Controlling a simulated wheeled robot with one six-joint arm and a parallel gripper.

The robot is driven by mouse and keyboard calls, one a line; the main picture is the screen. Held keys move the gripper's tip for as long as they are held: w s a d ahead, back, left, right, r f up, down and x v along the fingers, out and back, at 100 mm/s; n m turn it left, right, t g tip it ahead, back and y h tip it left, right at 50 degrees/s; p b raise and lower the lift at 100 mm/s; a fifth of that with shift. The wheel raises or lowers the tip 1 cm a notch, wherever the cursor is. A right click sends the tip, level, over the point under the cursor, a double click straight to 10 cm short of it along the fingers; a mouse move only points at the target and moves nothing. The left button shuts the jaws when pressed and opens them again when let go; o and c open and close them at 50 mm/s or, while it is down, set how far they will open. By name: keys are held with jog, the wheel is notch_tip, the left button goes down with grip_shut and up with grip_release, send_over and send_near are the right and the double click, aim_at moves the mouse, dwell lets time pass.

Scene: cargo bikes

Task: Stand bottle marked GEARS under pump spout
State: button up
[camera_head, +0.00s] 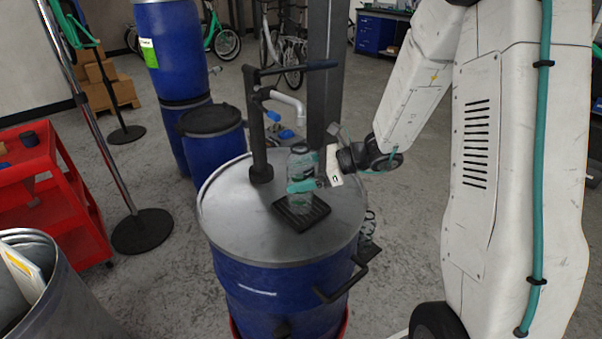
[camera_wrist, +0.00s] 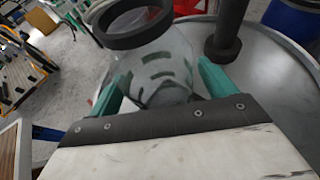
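The bottle (camera_head: 300,163) is clear with a dark collar and looks upright in the head view. Its base is at the black grated drip tray (camera_head: 318,213) on the drum lid; I cannot tell whether it rests there or hangs just above. The pump's white spout (camera_head: 290,101) is above the bottle's mouth in the picture; exact alignment is unclear. In the wrist view the bottle (camera_wrist: 160,68) is between the fingers (camera_wrist: 163,85), with dark markings but no readable word.
The pump post (camera_head: 259,140) rises from the blue drum's grey lid (camera_head: 235,215), close behind and left of the bottle. A dark pillar (camera_head: 325,70) stands behind. Blue barrels (camera_head: 215,150), a red cart (camera_head: 50,195) and a metal bin (camera_head: 70,290) are to the left.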

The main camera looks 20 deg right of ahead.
jog(key=shift+r, duration=0.15)
jog(key=shift+s+d+r, duration=0.1)
jog(key=shift+d+r, duration=0.1)
jog(key=shift+d, duration=0.1)
jog(key=v, duration=1.1)
jog(key=s+a+r+n+g+h, duration=0.2)
jog(key=s+a+r+n+g, duration=0.1)
jog(key=s+a+n, duration=0.3)
jog(key=s+a+r+n+g+h, duration=0.3)
jog(key=s+a+r+n, duration=0.1)
jog(key=s+n, duration=0.35)
jog(key=s+d+r+n+t+h, duration=0.1)
jog(key=s+d+r+n+h, duration=0.2)
jog(key=s+n+h, duration=0.4)
jog(key=s+n, duration=0.3)
jog(key=s, duration=0.1)
jog(key=shift+s+d, duration=0.2)
jog(key=shift+s, duration=0.2)
